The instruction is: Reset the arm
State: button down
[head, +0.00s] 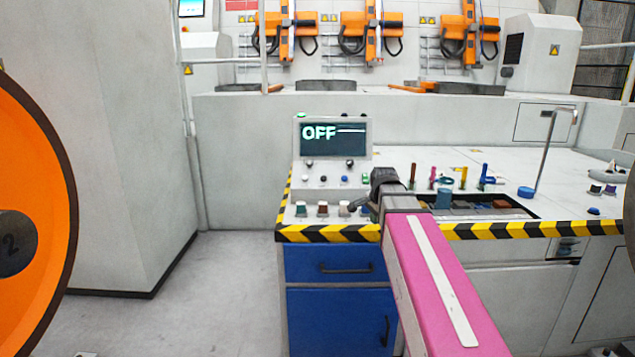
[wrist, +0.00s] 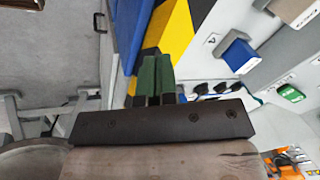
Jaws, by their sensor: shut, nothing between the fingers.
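My pink arm reaches from the bottom of the head view to the front edge of a control console (head: 285,200). My gripper (head: 358,204) is small and partly hidden by its dark wrist there, close to the front row of buttons. In the wrist view my gripper's two green fingers (wrist: 157,62) are together with nothing between them. They appear in front of the yellow-and-black striped edge (wrist: 176,28). Whether they touch the console I cannot tell. The console's screen (head: 333,138) reads OFF.
Front buttons include a green one (head: 300,209) and a brown-red one (head: 323,209). A recessed tray (head: 527,212) lies right of my wrist, with upright coloured handles behind it. A thin metal post (head: 545,150) stands further right. Floor left of the blue cabinet (head: 335,318) is clear.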

jog(key=s+f+n+g, duration=0.1)
jog(key=s+f+n, duration=0.3)
jog(key=f, duration=0.4)
jog(key=s+f+n+g, duration=0.1)
jog(key=s+f+n, duration=0.2)
jog(key=s+f, duration=0.4)
jog(key=s+a+f+n+g, duration=0.1)
jog(key=s+f+n, duration=0.3)
jog(key=f, duration=0.6)
jog(key=shift+s+f+n+g, duration=0.3)
jog(key=shift+s+g, duration=0.1)
jog(key=shift+s, duration=0.55)
